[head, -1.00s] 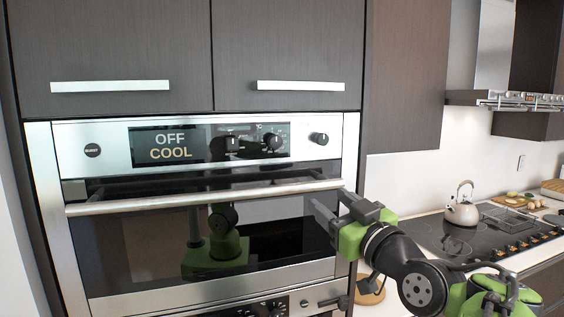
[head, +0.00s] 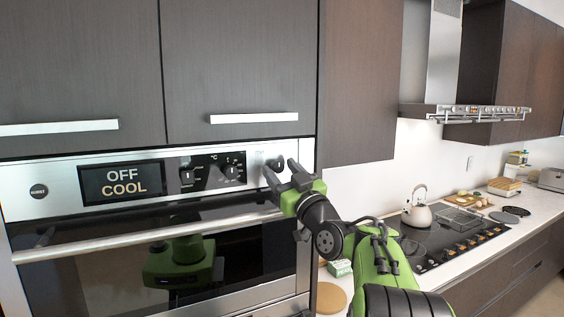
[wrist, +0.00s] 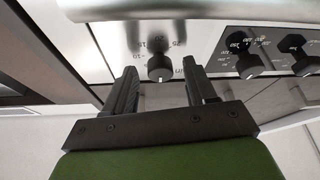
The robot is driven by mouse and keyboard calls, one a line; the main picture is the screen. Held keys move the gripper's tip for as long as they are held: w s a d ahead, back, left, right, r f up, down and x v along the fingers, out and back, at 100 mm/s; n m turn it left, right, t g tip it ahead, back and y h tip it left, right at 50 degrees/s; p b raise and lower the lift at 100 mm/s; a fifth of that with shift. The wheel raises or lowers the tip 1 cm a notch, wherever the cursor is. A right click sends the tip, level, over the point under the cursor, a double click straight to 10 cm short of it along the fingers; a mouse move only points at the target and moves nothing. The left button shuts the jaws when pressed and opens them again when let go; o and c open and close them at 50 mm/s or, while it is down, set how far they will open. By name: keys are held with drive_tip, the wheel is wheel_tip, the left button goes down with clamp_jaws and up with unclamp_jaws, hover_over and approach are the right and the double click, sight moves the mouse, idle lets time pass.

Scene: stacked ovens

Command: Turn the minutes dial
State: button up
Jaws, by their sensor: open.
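The minutes dial (head: 275,163) is a round knob at the right end of the upper oven's silver control panel. It shows larger in the wrist view (wrist: 160,68), with a number scale around it. My gripper (head: 279,167) is open in front of the panel's right end. In the wrist view the two fingers (wrist: 159,72) point toward the panel, one on either side of the dial with gaps between. I cannot tell whether either finger touches it.
Two more knobs (head: 187,177) (head: 231,172) sit on the black panel section beside the "OFF COOL" display (head: 122,183). The oven handle (head: 150,233) runs below the panel. Cabinets with a long handle (head: 254,118) are above. A kettle (head: 418,212) stands at the right.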

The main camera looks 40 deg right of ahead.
drive_tip(key=shift+w, duration=0.1)
clamp_jaws()
idle(0.3)
